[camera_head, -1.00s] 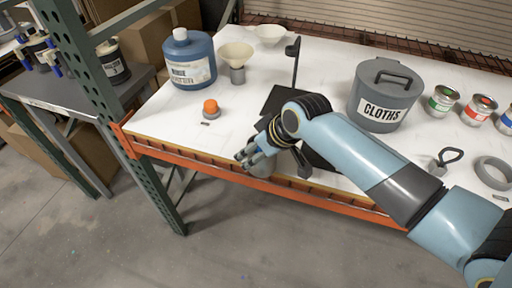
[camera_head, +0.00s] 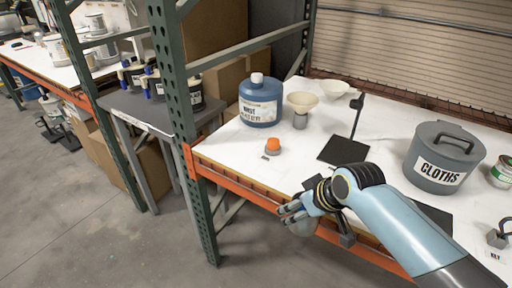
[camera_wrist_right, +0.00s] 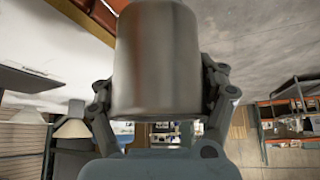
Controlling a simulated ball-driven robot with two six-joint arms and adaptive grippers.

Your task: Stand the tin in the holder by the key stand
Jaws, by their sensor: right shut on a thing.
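My right gripper (camera_head: 293,211) is at the front edge of the white bench in the head view, shut on a plain grey metal tin. The tin (camera_wrist_right: 157,60) fills the upper middle of the right wrist view, between the two fingers. In the head view a bit of the tin (camera_head: 303,228) shows below the fingers, partly hidden by them. A small dark grey stand (camera_head: 499,236) at the right edge, with a little label in front, looks like the key stand and is cut off. No holder is visible beside it now. My left gripper is not in view.
A grey CLOTHS bin (camera_head: 442,158) stands on the bench right of my arm. A green rack post (camera_head: 185,130) rises at the bench's left end.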

